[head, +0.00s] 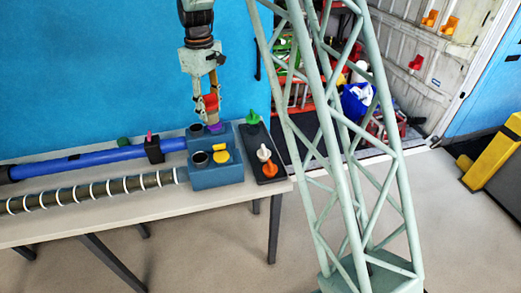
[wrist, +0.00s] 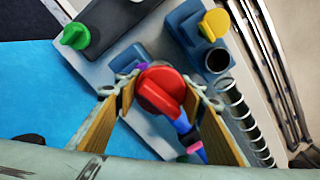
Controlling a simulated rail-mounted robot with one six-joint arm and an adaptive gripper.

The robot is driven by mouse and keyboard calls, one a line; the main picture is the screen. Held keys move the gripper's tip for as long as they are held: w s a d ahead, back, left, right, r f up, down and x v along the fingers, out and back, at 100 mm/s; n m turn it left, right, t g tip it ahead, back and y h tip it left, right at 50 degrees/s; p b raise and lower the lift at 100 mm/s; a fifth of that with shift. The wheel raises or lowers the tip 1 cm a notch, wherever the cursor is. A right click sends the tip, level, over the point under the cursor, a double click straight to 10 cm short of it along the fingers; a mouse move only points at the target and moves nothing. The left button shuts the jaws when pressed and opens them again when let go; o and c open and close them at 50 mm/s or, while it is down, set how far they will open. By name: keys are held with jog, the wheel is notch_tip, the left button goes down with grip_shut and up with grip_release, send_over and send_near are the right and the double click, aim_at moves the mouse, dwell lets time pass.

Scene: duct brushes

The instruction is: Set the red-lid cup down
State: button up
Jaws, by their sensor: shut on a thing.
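My gripper (head: 212,92) hangs upright above the blue block at the table's right end. It is shut on the red-lid cup (head: 209,103), whose round red lid (wrist: 160,88) shows between the two tan fingers in the wrist view. The cup's body is mostly hidden by the lid and fingers. The blue block (head: 218,177) has dark round openings and a yellow lid (head: 220,155) on it. A purple piece (head: 214,127) lies just below the held cup; I cannot tell whether they touch.
A black tray (head: 273,179) at the right holds green (head: 251,117), white (head: 264,153) and orange (head: 269,171) pieces. A blue pipe (head: 95,157) and a ringed duct (head: 90,190) run left along the table (head: 150,213). A blue wall (head: 90,70) stands behind.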

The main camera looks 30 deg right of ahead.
jog(key=s+d+f+n+p, duration=0.1)
jog(key=d+f+n+p, duration=0.2)
jog(key=d+n, duration=0.5)
jog(key=s+d+f+n+p, duration=0.1)
jog(key=d+f+n, duration=0.4)
jog(key=d, duration=0.6)
jog(key=n+p, duration=0.1)
jog(key=n, duration=0.1)
jog(key=shift+f+n+p, duration=0.35)
jog(key=shift+n+p, duration=0.05)
jog(key=shift+f, duration=3.1)
jog(key=shift+f, duration=1.9)
jog(key=shift+f, duration=0.15)
jog(key=o, duration=0.9)
